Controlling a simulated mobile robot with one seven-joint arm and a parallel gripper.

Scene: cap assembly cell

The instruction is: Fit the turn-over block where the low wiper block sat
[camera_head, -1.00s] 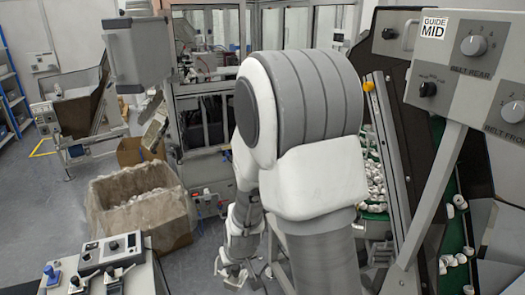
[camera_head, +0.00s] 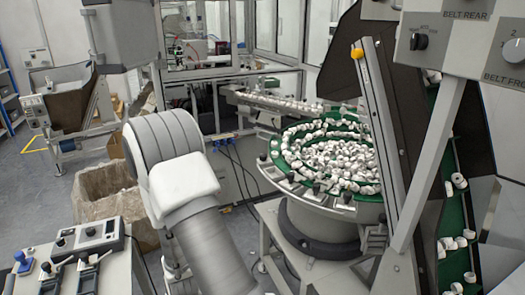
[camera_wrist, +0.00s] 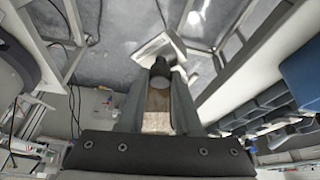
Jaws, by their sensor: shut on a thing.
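In the wrist view my gripper (camera_wrist: 157,98) is shut on a small tan block (camera_wrist: 157,120) between its two grey fingers. A dark round knob (camera_wrist: 160,72) shows at the fingertips; whether it belongs to the held part I cannot tell. I cannot tell for sure which block I hold. In the head view my arm hides the gripper. The round bowl feeder (camera_head: 331,209) with a green track full of white caps stands right of my arm. I cannot make out the low wiper block or its seat on the bowl.
A slanted rail (camera_head: 381,140) and a control panel (camera_head: 470,35) stand at the right. Blue bins (camera_wrist: 300,72) show in the wrist view.

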